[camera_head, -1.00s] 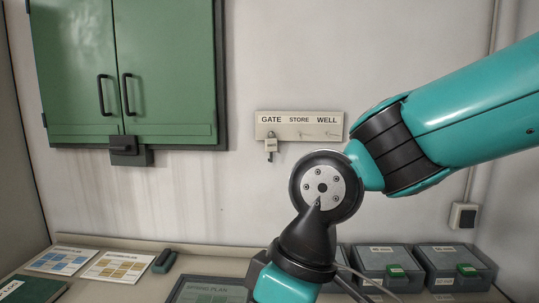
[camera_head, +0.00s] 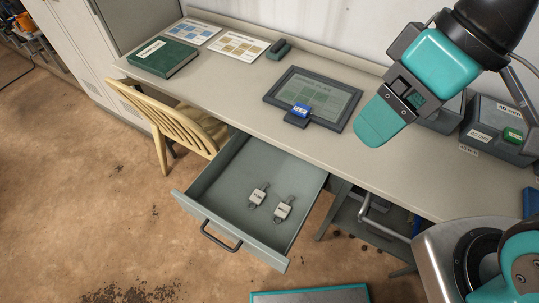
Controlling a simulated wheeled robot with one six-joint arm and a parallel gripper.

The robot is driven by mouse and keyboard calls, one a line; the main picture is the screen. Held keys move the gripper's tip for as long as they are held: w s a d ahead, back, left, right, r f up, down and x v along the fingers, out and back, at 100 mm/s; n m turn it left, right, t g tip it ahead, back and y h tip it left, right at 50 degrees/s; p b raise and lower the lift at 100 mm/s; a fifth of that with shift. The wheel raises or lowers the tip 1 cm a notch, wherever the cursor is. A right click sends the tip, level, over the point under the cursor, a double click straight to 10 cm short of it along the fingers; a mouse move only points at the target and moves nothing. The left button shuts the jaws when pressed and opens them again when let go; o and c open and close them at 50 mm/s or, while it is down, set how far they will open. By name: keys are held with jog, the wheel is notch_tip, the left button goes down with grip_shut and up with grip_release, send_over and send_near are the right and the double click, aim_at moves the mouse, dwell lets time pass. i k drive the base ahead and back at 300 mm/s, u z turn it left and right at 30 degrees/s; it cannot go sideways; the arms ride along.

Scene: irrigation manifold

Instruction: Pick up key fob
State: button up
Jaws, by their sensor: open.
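Two small pale tags with dark metal fittings, which look like key fobs, lie in the open grey drawer (camera_head: 216,167). The left fob (camera_head: 257,197) and the right fob (camera_head: 283,210) lie side by side, a little apart, on the drawer floor. Their lettering is too small to read. My gripper (camera_head: 380,122) is above the desk at the upper right, up and to the right of the drawer. It is open, seen from the side, and nothing shows in it. It is clear of both fobs.
A framed plan board (camera_head: 345,101) with a blue-labelled item (camera_head: 300,112) lies on the desk (camera_head: 232,94). A green book (camera_head: 163,58) and printed sheets (camera_head: 236,45) are at left. Grey boxes (camera_head: 495,130) stand right. A wooden chair (camera_head: 180,120) is left of the drawer.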

aim_at(257, 197)
jog(key=z, duration=2.45)
jog(key=k, duration=1.45)
jog(key=u, duration=1.9)
jog(key=i, duration=0.5)
